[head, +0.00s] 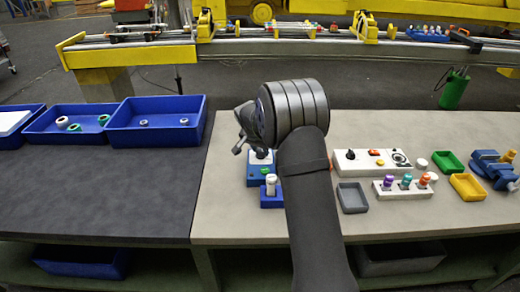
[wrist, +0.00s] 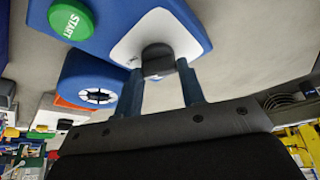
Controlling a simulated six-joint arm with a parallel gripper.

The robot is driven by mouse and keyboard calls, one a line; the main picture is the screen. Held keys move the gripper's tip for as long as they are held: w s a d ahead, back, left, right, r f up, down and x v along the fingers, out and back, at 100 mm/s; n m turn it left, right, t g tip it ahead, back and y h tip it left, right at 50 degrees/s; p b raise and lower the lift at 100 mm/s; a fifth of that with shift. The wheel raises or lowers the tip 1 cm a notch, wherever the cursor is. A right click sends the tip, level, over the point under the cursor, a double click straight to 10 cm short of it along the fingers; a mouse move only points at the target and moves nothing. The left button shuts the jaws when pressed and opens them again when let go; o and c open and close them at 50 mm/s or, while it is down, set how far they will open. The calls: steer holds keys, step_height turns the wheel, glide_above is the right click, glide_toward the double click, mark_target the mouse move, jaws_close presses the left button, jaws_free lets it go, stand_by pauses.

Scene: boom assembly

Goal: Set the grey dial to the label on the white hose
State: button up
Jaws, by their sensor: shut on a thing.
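The grey dial (wrist: 158,58) sits on a white plate (wrist: 150,36) on a blue box (wrist: 192,14) in the wrist view. My gripper (wrist: 160,72) has one finger on each side of the dial and is shut on it. In the head view my gripper (head: 258,147) is over the blue box (head: 256,181), left of centre on the light table; my wrist hides part of it. The dial's pointer and scale cannot be read. I cannot make out a white hose or its label.
A green START button (wrist: 70,19) is on the blue box. A blue holder (head: 271,201) with a white-capped item stands in front. Right of my arm are a white panel (head: 373,168), a grey tray (head: 352,198) and a rack (head: 404,192). Blue bins (head: 157,136) stand left.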

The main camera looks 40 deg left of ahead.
steer(key=n+y, duration=0.1)
steer(key=n, duration=0.1)
steer(key=n+g+y, duration=0.1)
steer(key=n, duration=0.2)
steer(key=shift+w+d+n, duration=0.1)
steer(key=shift+d+n, duration=0.05)
steer(key=shift+n, duration=0.15)
steer(key=n+g, duration=0.1)
steer(key=n, duration=0.2)
steer(key=n+g+y, duration=0.1)
steer(key=n, duration=0.1)
steer(key=shift+w+n, duration=0.1)
steer(key=shift+n, duration=0.3)
steer(key=o, duration=1)
